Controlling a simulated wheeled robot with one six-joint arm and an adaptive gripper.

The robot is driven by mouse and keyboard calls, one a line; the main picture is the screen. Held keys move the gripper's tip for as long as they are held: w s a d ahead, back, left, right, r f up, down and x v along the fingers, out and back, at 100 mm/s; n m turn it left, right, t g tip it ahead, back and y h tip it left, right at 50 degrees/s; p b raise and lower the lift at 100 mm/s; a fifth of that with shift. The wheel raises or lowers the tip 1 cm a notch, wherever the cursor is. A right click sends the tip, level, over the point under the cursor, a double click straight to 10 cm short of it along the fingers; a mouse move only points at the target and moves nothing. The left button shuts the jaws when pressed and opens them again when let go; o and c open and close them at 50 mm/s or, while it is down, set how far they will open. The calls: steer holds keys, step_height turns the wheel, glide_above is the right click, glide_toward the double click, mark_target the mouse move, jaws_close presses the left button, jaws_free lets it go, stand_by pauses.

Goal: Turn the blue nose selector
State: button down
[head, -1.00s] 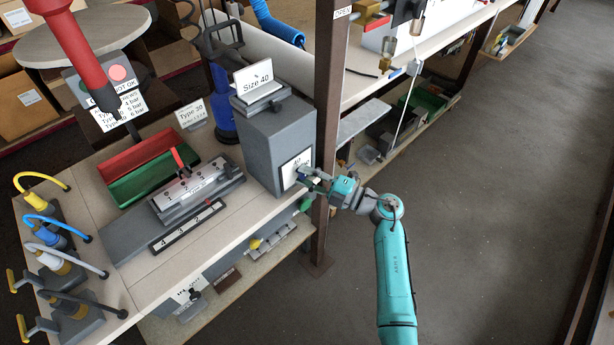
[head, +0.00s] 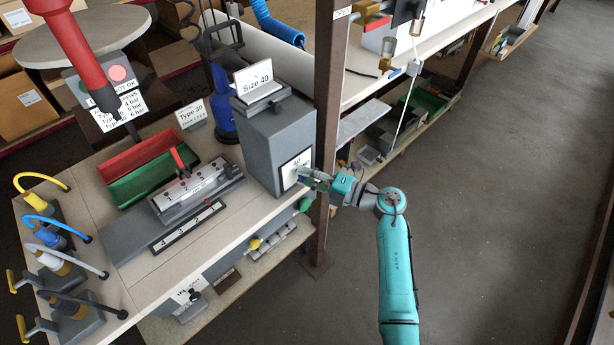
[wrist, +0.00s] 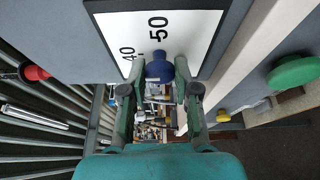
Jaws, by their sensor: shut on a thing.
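The blue nose selector (wrist: 158,70) is a round blue knob on a white dial plate (wrist: 120,30) marked 40 and 50, in the wrist view. My gripper (wrist: 159,85) is shut on the knob, with one finger on each side of it. In the head view my gripper (head: 312,180) is at the white dial plate (head: 293,169) on the front of the grey box (head: 268,140) with the "Size 40" sign. The knob is hidden there by my gripper. The pointer's exact setting is hard to tell.
A brown post (head: 326,110) stands close beside the dial and my gripper. The floor on the right (head: 500,200) is clear.

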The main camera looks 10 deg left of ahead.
steer(key=c, duration=0.9)
jaws_free()
steer(key=v, duration=1.2)
